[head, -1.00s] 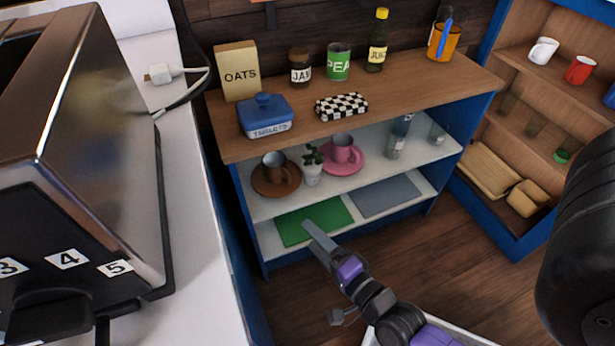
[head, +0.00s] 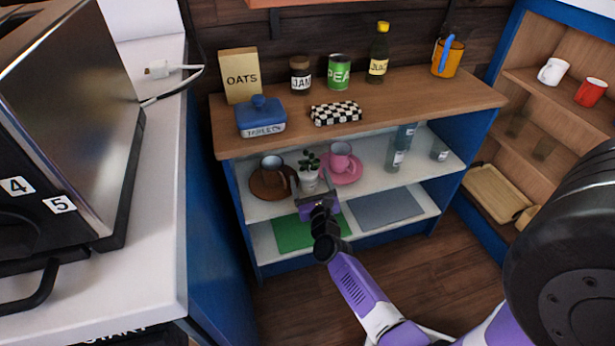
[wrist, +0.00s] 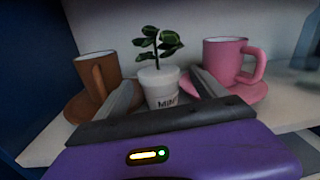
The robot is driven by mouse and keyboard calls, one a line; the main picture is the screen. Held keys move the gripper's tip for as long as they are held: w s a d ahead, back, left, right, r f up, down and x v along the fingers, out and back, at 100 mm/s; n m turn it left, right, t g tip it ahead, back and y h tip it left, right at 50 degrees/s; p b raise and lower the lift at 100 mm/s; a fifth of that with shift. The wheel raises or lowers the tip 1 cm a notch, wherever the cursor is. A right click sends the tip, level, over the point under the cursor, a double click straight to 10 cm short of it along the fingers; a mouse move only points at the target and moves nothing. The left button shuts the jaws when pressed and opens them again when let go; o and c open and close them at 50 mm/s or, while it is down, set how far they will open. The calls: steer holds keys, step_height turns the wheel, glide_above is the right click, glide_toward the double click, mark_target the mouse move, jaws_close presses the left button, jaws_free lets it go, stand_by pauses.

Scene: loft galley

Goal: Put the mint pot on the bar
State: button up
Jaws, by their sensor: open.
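The mint pot (head: 309,180) is a small white pot with a dark green plant, standing upright on the middle white shelf. In the wrist view the mint pot (wrist: 160,90) shows part of its label. My gripper (head: 310,184) is open, with a finger on each side of the pot; it also shows in the wrist view (wrist: 163,92). I cannot tell whether the fingers touch the pot. The wooden top (head: 385,103) of the unit is probably the bar, but no label shows this.
A brown cup on a saucer (wrist: 97,75) stands close left of the pot, a pink cup (wrist: 227,62) close right. The top holds an oats box (head: 240,77), blue tablets box (head: 261,118), checkered block (head: 335,113), jars and a bottle. Its front right is clear.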

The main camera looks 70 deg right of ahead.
steer(key=b+x, duration=0.1)
steer(key=x, duration=0.4)
steer(key=shift+c, duration=0.4)
steer(key=shift+r, duration=0.1)
jaws_close()
